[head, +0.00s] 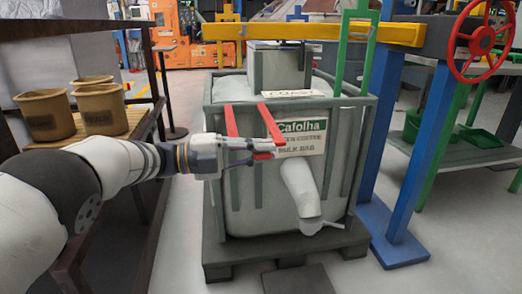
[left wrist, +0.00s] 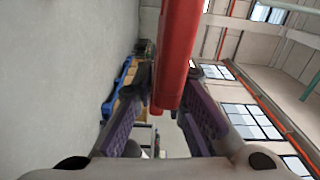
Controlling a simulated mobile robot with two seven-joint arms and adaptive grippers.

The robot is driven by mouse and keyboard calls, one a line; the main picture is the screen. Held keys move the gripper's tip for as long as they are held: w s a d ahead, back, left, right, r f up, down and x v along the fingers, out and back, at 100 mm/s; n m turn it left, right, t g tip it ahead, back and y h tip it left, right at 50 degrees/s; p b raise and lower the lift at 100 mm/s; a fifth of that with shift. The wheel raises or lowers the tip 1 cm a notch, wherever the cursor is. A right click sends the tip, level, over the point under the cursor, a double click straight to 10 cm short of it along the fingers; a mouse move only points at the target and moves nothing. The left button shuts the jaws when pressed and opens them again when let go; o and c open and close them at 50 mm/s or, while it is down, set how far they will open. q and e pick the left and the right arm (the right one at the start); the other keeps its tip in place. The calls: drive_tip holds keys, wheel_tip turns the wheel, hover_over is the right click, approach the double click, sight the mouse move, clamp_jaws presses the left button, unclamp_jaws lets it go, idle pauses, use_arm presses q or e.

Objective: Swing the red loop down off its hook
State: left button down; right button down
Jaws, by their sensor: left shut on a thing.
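The red loop (head: 271,125) shows as two slanting red bars in front of the grey caged bulk bag, in the middle of the head view. A small red part also shows at my fingertips. My left gripper (head: 262,149) reaches in from the left and is shut on the red loop, near the lower end of its right bar. In the left wrist view a thick red bar (left wrist: 180,50) runs down from the top between the purple finger pads. I cannot make out the hook, and my gripper hides part of the loop. My right gripper is not in view.
The bulk bag (head: 240,195) stands on a dark pallet, with a pale spout at its front. A blue post (head: 416,150) and red handwheel (head: 479,40) stand right. A wooden shelf with brown buckets (head: 102,108) is left, close to my arm.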

use_arm(q)
drive_tip(key=shift+f, duration=0.15)
drive_tip(key=c, duration=1.7)
unclamp_jaws()
drive_tip(key=shift+w, duration=0.1)
drive_tip(key=shift+a, duration=0.1)
